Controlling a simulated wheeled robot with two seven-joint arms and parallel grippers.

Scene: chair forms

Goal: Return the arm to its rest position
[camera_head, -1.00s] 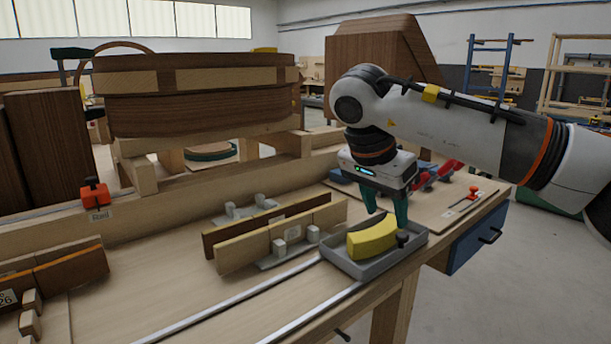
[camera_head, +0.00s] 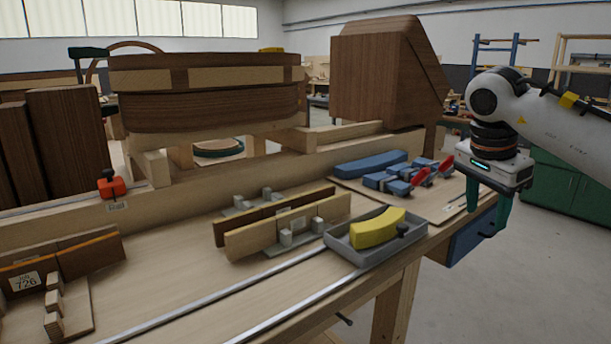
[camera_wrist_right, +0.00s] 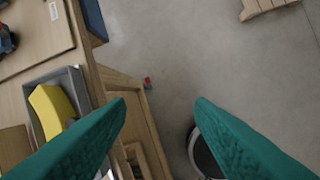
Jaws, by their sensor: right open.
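My right gripper (camera_head: 487,207) is open and empty, with green fingers pointing down. In the head view it hangs at the right end of the workbench, in front of the blue drawer. In the right wrist view its two fingers (camera_wrist_right: 160,105) stand wide apart, with grey floor and the bench edge below them. A yellow curved block (camera_head: 378,229) lies in a grey tray (camera_head: 345,256) on the bench, left of the gripper and apart from it. The tray also shows at the left of the wrist view (camera_wrist_right: 73,84). My left gripper is not in view.
Blue clamps with red handles (camera_head: 398,180) lie on a board at the bench's right end. A blue drawer (camera_head: 468,240) sits under that end. Wooden forms (camera_head: 285,222) stand mid-bench, and a large brown block (camera_head: 375,80) stands behind. Open floor lies to the right.

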